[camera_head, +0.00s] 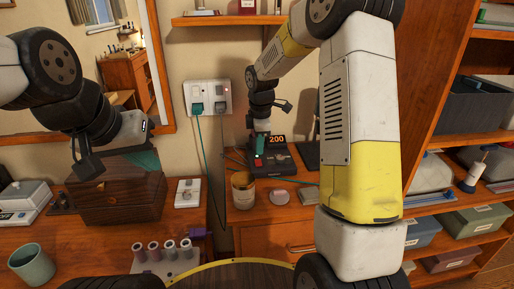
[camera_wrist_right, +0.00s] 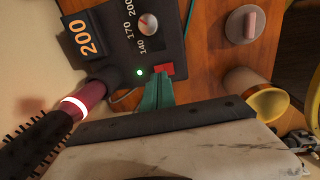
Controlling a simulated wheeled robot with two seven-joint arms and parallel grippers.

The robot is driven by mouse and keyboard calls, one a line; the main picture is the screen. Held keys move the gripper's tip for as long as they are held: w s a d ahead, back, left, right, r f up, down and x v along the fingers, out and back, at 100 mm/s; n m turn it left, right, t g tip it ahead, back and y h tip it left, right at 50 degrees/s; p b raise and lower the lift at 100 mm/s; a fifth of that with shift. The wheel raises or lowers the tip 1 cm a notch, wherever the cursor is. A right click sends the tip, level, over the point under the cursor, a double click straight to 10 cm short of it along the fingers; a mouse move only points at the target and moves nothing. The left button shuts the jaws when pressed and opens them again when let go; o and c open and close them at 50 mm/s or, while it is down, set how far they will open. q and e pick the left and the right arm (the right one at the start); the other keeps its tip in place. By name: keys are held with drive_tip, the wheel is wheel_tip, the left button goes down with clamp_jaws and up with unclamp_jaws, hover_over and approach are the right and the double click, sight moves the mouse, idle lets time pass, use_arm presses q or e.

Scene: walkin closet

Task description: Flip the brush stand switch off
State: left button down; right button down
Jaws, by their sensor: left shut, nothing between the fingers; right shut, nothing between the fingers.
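The brush stand (camera_head: 280,160) is a black box on the wooden counter with an orange "200" display. It fills the upper left of the right wrist view (camera_wrist_right: 115,40), with a dial and a lit green light. Its red switch (camera_wrist_right: 164,69) sits beside the light, partly hidden by my right gripper's teal fingertips (camera_wrist_right: 160,84). My right gripper (camera_head: 260,149) is shut and empty, its tips at the switch; I cannot tell whether they press it. A round brush (camera_wrist_right: 45,132) with a glowing ring stands in the holder. My left gripper (camera_head: 149,162) is shut and empty before the wooden chest.
A yellowish cup (camera_head: 243,192) and a small round pink-topped item (camera_head: 280,196) stand near the brush stand. A wall outlet (camera_head: 208,98) with a hanging cord is behind. The wooden chest (camera_head: 120,197), thread spools (camera_head: 162,251) and a mug (camera_head: 32,265) are left; shelves are right.

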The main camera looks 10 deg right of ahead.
sight(257, 161)
wheel_tip(257, 161, up, 10)
drive_tip(key=s, duration=0.1)
idle(0.4)
drive_tip(key=shift+a+r, duration=0.1)
drive_tip(key=shift+a, duration=0.15)
idle(0.4)
drive_tip(key=f, duration=0.4)
drive_tip(key=w+f, duration=0.1)
drive_tip(key=f, duration=0.8)
drive_tip(key=shift+w, duration=0.3)
drive_tip(key=shift+w+f, duration=0.1)
drive_tip(key=shift+f, duration=0.35)
